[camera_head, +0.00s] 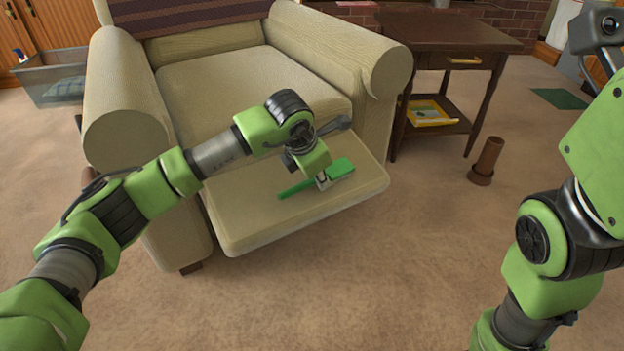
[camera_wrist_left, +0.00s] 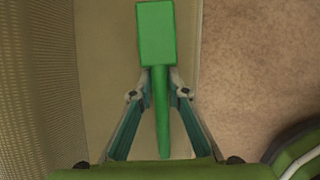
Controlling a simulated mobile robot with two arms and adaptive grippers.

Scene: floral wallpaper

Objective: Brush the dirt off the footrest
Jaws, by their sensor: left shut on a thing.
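A beige armchair has its footrest (camera_head: 240,228) folded out at the front. My left gripper (camera_head: 322,182) is over the footrest and shut on a green brush (camera_head: 341,168). The brush's wide head points to the right and its thin handle to the left in the head view. In the left wrist view the brush (camera_wrist_left: 156,35) lies between the fingers of my left gripper (camera_wrist_left: 160,78), held near where handle meets head. I cannot tell whether the brush touches the footrest. No dirt is clearly visible on the footrest. My right arm is at the right; its gripper is not visible.
A dark wooden side table (camera_head: 450,32) with a yellow item (camera_head: 430,112) on its shelf stands right of the chair. A brown cylinder (camera_head: 487,160) stands on the carpet. A grey bin (camera_head: 55,78) is at the far left. The carpet in front is clear.

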